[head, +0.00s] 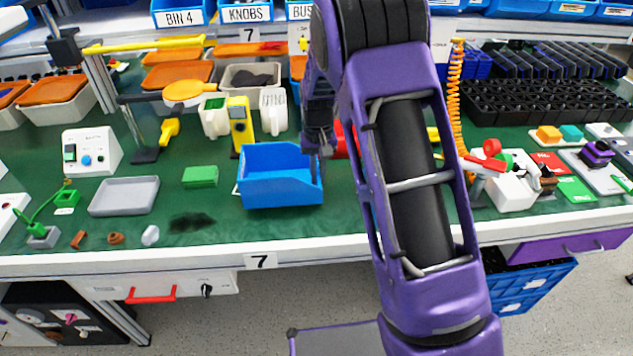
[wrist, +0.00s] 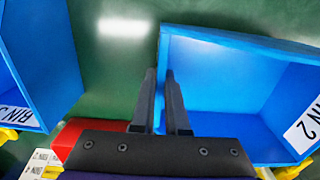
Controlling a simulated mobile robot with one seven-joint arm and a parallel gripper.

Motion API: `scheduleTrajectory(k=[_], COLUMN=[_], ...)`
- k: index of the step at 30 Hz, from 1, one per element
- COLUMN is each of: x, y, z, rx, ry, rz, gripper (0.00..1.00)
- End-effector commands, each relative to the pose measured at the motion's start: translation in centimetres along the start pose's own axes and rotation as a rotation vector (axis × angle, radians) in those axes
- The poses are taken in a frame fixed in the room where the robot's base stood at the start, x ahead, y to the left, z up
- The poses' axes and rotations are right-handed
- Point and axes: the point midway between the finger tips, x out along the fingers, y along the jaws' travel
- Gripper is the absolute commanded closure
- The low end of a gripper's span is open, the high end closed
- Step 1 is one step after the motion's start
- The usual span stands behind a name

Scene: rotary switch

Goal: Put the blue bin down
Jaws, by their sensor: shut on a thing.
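The blue bin (head: 275,190) is an open-topped box near the middle of the green bench mat in the head view. It looks roughly level; I cannot tell whether its base touches the mat. My gripper (head: 318,165) is at its right side in the head view. In the wrist view my gripper (wrist: 161,75) has one finger on each side of the bin's wall, shut on it. The bin (wrist: 225,75) fills the right of that view, with a white label partly reading "IN 2". My arm hides part of the bench to the right.
A second blue bin (wrist: 40,60) shows at the left of the wrist view, apart from the held one. A green block (head: 200,176), a grey tray (head: 124,196) and a yellow device (head: 240,125) are near the bin. Bare mat lies in front, before the white bench edge (head: 180,258).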

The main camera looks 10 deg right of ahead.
Motion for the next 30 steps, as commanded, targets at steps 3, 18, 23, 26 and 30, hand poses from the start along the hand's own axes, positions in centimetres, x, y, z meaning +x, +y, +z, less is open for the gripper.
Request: scheduleTrajectory(k=[3,18,23,26,30], x=[1.9,2.5,2.5,2.5,2.2], y=[0.0,0.0,0.0,0.0,0.0], z=[0.0,0.0,0.0,0.0,0.0], rx=[0.000,0.000,0.000,0.000,0.000], ry=[-0.002,-0.001,-0.001,-0.001,-0.001], rz=[0.000,0.000,0.000,0.000,0.000], gripper=[1.00,0.72,0.58,0.58,0.58])
